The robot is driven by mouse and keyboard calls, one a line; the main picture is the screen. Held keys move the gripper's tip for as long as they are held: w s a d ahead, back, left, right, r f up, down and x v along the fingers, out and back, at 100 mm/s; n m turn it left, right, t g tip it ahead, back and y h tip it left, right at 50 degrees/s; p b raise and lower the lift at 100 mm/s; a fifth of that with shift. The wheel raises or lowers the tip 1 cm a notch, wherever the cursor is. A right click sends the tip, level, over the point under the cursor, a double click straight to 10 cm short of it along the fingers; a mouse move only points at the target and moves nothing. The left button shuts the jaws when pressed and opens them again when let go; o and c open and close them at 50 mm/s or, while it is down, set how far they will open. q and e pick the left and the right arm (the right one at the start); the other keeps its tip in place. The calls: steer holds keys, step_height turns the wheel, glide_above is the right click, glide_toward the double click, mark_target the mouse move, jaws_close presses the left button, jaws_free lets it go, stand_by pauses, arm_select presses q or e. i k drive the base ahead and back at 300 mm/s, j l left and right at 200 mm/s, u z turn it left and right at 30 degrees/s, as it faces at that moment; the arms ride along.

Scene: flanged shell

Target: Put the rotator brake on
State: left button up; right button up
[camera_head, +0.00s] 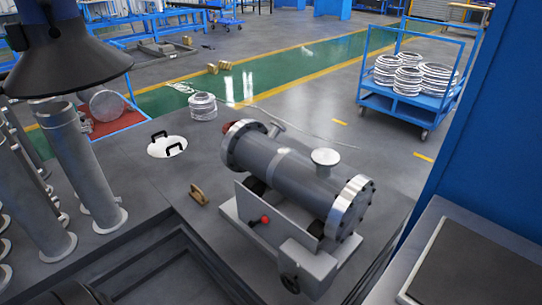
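A grey flanged shell (285,168) lies across a light grey rotator (305,262) in the middle right. Its near flange (350,208) is ringed with bolts, and a short capped nozzle (325,160) points up. A small red knob (265,219) shows at the rotator's front plate (250,212). A dark handwheel (290,283) sits low on the rotator's near end box. I cannot tell which of these is the brake or how it is set. The rollers under the shell are mostly hidden. Neither of my grippers shows in this view.
A white round plate with black handles (167,147) and a small tan block (198,195) lie left of the rotator. Grey flanged pipes (85,170) stand at the left under a dark hood (70,65). A blue column (490,110) bounds the right. A blue cart (400,102) stands behind.

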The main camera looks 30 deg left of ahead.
mark_target(264, 219)
steer(key=j+u, duration=0.1)
steer(key=u, duration=1.05)
steer(key=i+j+u, duration=0.15)
steer(key=i+u, duration=0.4)
steer(key=u, duration=0.2)
